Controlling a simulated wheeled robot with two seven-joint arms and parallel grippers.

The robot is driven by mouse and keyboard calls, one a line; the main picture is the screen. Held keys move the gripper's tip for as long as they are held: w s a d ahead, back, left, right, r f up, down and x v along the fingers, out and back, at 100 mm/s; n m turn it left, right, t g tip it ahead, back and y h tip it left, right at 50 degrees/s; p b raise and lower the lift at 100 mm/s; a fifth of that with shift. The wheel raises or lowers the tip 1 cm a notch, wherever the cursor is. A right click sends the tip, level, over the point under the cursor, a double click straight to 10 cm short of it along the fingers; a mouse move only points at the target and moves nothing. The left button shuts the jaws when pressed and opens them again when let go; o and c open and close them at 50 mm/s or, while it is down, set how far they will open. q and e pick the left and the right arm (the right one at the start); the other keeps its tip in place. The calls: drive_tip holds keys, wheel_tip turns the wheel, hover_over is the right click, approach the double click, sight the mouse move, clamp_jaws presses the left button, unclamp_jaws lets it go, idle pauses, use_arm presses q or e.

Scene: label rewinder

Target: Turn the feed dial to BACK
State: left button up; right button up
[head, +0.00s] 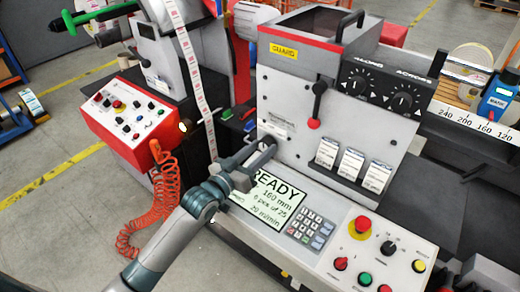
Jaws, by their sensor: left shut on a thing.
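My left gripper (264,147) reaches in from the lower left to the grey front face of the machine, just above the READY display. It is shut on a dark knob there, which I take to be the feed dial. The jaws cover nearly all of it, so its pointer and the BACK mark cannot be read. A small label plate (277,127) sits just above the jaws, its text too small to read. My right gripper is not in view.
The READY display (268,200) and keypad (311,229) lie just below the gripper. ALONG and ACROSS dials (380,91) sit higher right. A red control box (128,112) with a coiled orange cable (165,190) stands left.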

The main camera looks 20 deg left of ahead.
use_arm(q)
drive_tip(key=n+p, duration=0.2)
drive_tip(key=n, duration=0.1)
drive_tip(key=shift+a+r+n, duration=0.1)
drive_tip(key=shift+n, duration=0.3)
drive_tip(key=shift+n+p, duration=1.1)
drive_tip(key=shift+n, duration=0.8)
drive_tip(key=shift+f, duration=0.2)
drive_tip(key=o, duration=1.1)
drive_tip(key=b+v, duration=0.5)
drive_tip(key=v, duration=1.1)
drive_tip(key=shift+f, duration=0.1)
drive_tip(key=shift+s+a, duration=0.25)
drive_tip(key=shift+s, duration=0.4)
